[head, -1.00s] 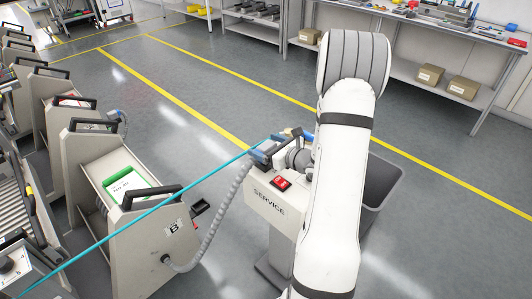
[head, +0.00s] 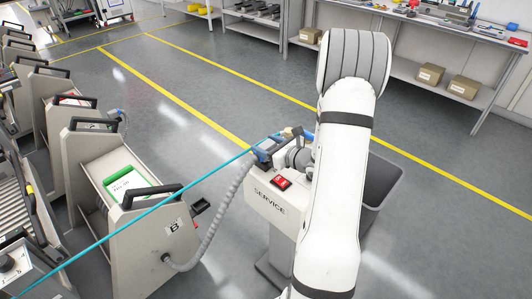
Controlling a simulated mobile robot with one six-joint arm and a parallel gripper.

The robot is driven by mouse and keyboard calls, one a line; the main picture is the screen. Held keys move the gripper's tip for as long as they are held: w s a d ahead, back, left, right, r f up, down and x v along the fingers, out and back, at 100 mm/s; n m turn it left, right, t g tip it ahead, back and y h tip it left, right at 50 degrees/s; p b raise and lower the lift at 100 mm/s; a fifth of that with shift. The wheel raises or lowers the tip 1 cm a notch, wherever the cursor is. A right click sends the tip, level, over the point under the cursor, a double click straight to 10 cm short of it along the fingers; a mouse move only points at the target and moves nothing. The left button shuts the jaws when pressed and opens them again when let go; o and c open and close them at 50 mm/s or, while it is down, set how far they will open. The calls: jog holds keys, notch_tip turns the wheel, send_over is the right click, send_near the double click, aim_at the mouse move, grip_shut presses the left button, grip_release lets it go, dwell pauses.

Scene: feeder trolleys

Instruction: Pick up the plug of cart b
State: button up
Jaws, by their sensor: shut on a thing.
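Cart b (head: 150,240) stands at the lower left, a beige trolley with a black handle and a "B" label. A grey corrugated hose (head: 230,196) runs from its side up to its plug (head: 265,150), a blue and grey block at the top of the service post (head: 270,197). My gripper (head: 279,147) is at the plug and shut on it. My own arm hides part of the gripper. I cannot tell whether the plug is clear of the post or still touching it.
A teal cable (head: 150,207) crosses the view in front of cart b. A red switch (head: 281,182) sits on the service post. A grey bin (head: 384,180) stands behind my arm. More trolleys (head: 85,145) line the left. The floor beyond the post is clear.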

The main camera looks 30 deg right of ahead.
aim_at(267, 144)
notch_tip(267, 144, up, 10)
jog(key=shift+f, duration=0.15)
jog(key=shift+c, duration=0.2)
notch_tip(267, 144, up, 3)
jog(key=shift+r+p, duration=0.2)
jog(key=shift+p, duration=0.9)
jog(key=w+a+f+b, duration=0.6)
jog(key=a+f+b, duration=0.1)
jog(key=f+b, duration=0.25)
jog(key=w+a+f+b, duration=0.6)
jog(key=a+f+b, duration=0.2)
jog(key=f, duration=0.2)
jog(key=shift+w+a+f+b, duration=1.35)
jog(key=shift+f+b, duration=1.65)
jog(key=shift+f, duration=1.45)
jog(key=shift+w+a+f+b, duration=1.3)
jog(key=shift+f+b, duration=1.75)
jog(key=shift+f, duration=1.4)
jog(key=shift+w+a+f+b, duration=1.35)
jog(key=shift+f+b, duration=1.65)
jog(key=shift+f, duration=1.45)
